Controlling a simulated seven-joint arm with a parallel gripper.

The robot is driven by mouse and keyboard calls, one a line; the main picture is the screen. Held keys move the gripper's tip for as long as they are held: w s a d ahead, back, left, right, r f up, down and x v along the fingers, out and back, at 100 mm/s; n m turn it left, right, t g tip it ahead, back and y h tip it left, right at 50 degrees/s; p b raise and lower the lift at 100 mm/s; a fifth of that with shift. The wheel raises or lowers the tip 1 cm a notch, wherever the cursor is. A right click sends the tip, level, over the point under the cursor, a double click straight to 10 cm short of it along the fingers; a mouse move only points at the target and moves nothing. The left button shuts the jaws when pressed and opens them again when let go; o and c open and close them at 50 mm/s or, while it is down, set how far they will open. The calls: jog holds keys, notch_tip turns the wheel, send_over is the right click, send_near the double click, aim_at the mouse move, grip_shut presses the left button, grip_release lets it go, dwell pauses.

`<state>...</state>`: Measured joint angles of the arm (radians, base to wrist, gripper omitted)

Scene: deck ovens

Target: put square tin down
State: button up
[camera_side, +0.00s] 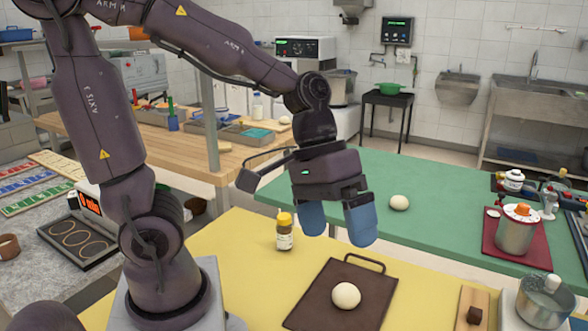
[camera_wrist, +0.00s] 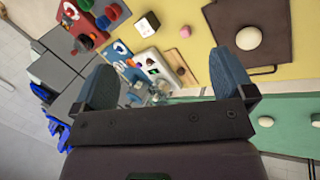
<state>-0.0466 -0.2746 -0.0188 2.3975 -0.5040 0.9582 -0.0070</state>
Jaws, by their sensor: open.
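My gripper (camera_side: 337,226) is open, with its blue fingers apart and nothing between them. It hangs above the yellow table, near the back of a flat, dark brown, squarish tray (camera_side: 325,300) with a loop handle. A pale dough ball (camera_side: 346,295) lies on the tray. In the wrist view, my gripper (camera_wrist: 165,80) is also empty, and the brown tray (camera_wrist: 275,22) lies beyond the right finger at the upper right. I cannot make out for certain which thing is the square tin.
A yellow-capped jar (camera_side: 284,236) stands left of my gripper.

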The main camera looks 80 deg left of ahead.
jog(key=s+a+r+m+t+y, duration=0.3)
jog(key=s+a+r+t+y, duration=0.1)
jog(key=a+r, duration=0.1)
jog(key=shift+a+r+m+y, duration=0.25)
jog(key=shift+a+m+y, duration=0.05)
jog(key=shift+a, duration=0.25)
